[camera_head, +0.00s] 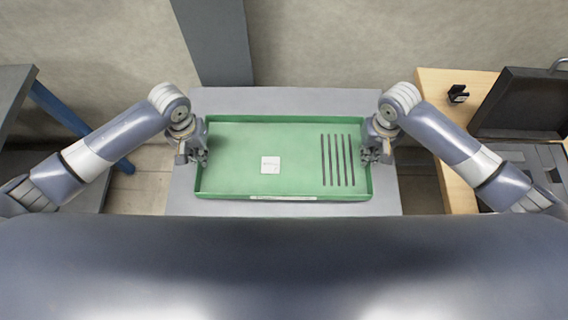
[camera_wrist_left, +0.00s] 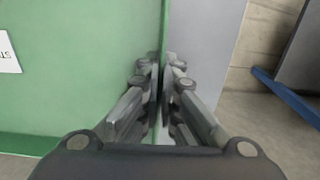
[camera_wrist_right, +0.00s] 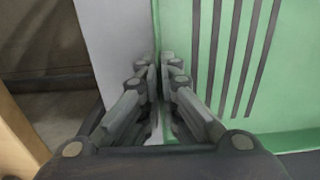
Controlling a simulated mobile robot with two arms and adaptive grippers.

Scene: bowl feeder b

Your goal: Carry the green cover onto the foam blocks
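The green cover (camera_head: 235,180) is a shallow rectangular tray shape with raised rims, a white label and several dark slots toward its right. It lies over the grey table in the head view. My left gripper (camera_head: 198,157) is at the left rim; in the left wrist view its fingers (camera_wrist_left: 165,85) are closed together on the thin green wall (camera_wrist_left: 163,30). My right gripper (camera_head: 372,156) is at the right rim; in the right wrist view its fingers (camera_wrist_right: 161,80) are closed on that wall (camera_wrist_right: 156,25). I cannot make out separate foam blocks.
The grey table (camera_head: 290,100) shows around the cover. At right, a wooden table (camera_head: 440,85) holds an open black case (camera_head: 520,100) with a grey inlay (camera_head: 535,160) and a small black object (camera_head: 458,93). A grey table with blue legs (camera_head: 60,108) stands at left. A grey column (camera_head: 213,40) rises behind.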

